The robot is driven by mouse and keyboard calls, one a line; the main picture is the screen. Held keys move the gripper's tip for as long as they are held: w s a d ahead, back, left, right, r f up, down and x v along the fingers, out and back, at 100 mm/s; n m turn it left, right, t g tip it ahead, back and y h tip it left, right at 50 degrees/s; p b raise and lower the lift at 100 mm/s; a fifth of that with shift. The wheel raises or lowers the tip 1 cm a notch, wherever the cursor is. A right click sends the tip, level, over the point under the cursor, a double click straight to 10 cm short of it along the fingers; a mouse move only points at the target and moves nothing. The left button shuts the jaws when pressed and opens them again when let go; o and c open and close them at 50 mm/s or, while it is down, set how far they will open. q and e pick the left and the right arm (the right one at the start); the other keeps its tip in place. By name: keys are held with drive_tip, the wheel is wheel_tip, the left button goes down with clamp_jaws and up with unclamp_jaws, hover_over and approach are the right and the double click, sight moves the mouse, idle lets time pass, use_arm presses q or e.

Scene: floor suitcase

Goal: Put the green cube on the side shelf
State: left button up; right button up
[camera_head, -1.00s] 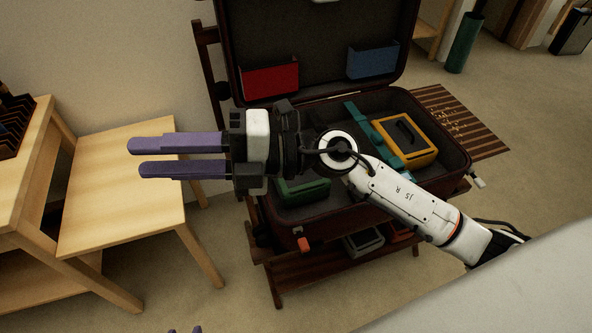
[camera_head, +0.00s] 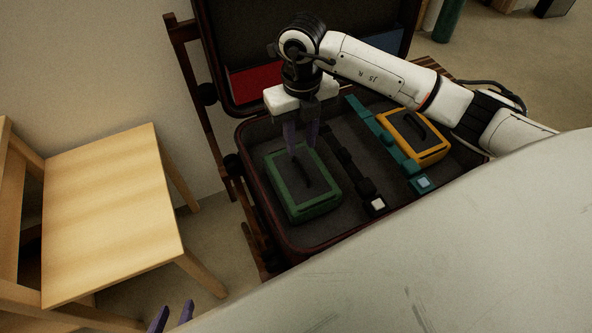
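The green cube (camera_head: 292,203) is a flat green box with a dark handle on top, lying in the left part of the open suitcase (camera_head: 262,207). My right gripper (camera_head: 302,148) points down at the back part of the green box. Its purple fingers are apart near the dark handle; contact is unclear. My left gripper (camera_head: 173,318) shows only as two separate purple fingertips at the bottom edge. The light wooden side shelf (camera_head: 110,210) stands left of the suitcase, its top bare.
A yellow box (camera_head: 425,153) lies in the suitcase's right part, beside a teal strap (camera_head: 385,140). A dark strap (camera_head: 350,170) crosses the middle. The raised lid holds a red pocket (camera_head: 255,85) and a blue pocket (camera_head: 384,42). A wooden stand (camera_head: 185,80) edges the suitcase.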

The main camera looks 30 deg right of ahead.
sight(301, 166)
drive_tip(key=f, duration=0.2)
drive_tip(key=shift+s+f, duration=0.2)
drive_tip(key=shift+f, duration=0.2)
wheel_tip(301, 166, down, 6)
drive_tip(key=shift+r+b, duration=0.15)
drive_tip(key=shift+b, duration=0.15)
clamp_jaws()
drive_tip(key=shift+w+r, duration=0.1)
drive_tip(key=shift+r, duration=0.05)
idle(0.8)
